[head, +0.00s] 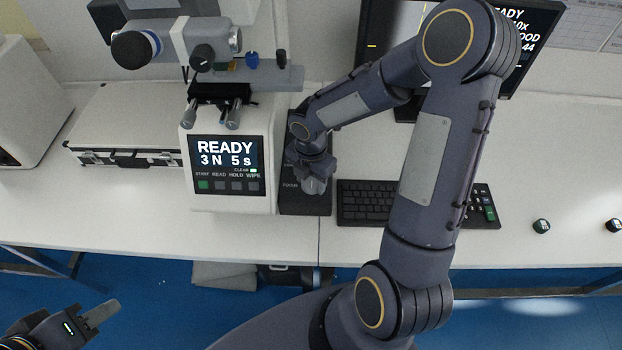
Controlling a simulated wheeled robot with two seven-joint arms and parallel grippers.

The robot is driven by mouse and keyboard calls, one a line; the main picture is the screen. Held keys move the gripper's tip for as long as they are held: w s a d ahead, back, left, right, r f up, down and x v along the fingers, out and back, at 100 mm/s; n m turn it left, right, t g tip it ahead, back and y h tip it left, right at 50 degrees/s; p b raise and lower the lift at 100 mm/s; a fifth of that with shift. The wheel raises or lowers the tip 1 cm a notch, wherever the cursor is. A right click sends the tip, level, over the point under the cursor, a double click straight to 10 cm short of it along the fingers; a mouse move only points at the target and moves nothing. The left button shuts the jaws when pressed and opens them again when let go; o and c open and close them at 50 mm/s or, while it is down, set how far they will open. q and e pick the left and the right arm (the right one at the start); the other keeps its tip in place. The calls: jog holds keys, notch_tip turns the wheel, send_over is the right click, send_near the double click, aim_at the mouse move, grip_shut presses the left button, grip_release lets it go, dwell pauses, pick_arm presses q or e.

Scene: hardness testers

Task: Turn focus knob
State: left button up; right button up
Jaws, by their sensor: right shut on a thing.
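The hardness tester (230,198) stands on the bench with a lit screen (223,153) reading "READY 3 N 5 s". To its right lies a dark control panel (303,207) with a small "FOCUS" label. My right gripper (315,184) reaches down over this panel beside the label. It is shut on the focus knob, which is mostly hidden by the fingers. My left gripper (101,313) is at the lower left, low in front of the bench and far from the tester. Its fingers show edge-on, so their opening is unclear.
A keyboard (366,203) lies close right of the panel, with a monitor (520,45) behind. A silver case (130,120) is left of the tester. Small dark round objects (541,226) sit at the right. The bench front left is clear.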

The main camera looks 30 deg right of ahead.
jog(key=m+b, duration=0.3)
jog(key=m, duration=0.3)
jog(key=shift+w+f, duration=0.1)
jog(key=shift+w, duration=0.05)
jog(key=m+b, duration=0.2)
jog(key=m, duration=0.4)
jog(key=shift+w+b, duration=0.1)
jog(key=shift+b, duration=0.2)
jog(key=m+b, duration=0.1)
jog(key=m, duration=0.4)
jog(key=shift+d+m+b, duration=0.1)
jog(key=shift+m+b, duration=0.25)
jog(key=shift+m, duration=0.05)
jog(key=m+b, duration=0.1)
jog(key=m, duration=0.5)
jog(key=shift+w+d, duration=0.1)
jog(key=m, duration=0.4)
jog(key=shift+d+m, duration=0.1)
jog(key=shift+m, duration=0.3)
jog(key=m, duration=0.3)
jog(key=shift+m, duration=0.4)
jog(key=m, duration=0.4)
jog(key=shift+d+r+p, duration=0.1)
jog(key=shift+r+p, duration=0.1)
jog(key=shift+p, duration=0.2)
jog(key=shift+s+m+p, duration=0.25)
jog(key=shift+m+p, duration=0.1)
jog(key=shift+m, duration=1.45)
jog(key=shift+f, duration=0.1)
